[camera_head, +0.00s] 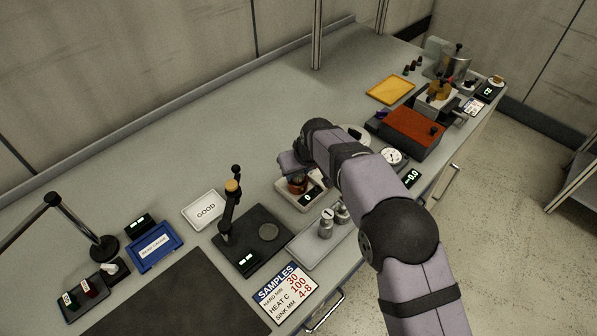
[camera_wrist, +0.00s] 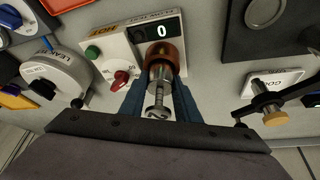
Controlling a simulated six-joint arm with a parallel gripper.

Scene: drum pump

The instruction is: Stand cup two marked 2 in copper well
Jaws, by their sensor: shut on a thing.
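My gripper (camera_wrist: 160,105) is shut on a silver metal cup (camera_wrist: 157,86), with one blue-grey finger on each side. The copper well (camera_wrist: 166,52) is a round copper-coloured holder on a white heater unit, just beyond the cup in the wrist view. The cup's far end overlaps the well's near rim; I cannot tell how far it is inside. In the head view the copper well (camera_head: 297,186) shows below my gripper (camera_head: 294,166), which hides the held cup.
The heater unit has a display (camera_wrist: 162,30) reading 0, a green button (camera_wrist: 92,53) and a red knob (camera_wrist: 121,78). In the head view other silver cups (camera_head: 326,224) stand on a grey tray (camera_head: 307,252).

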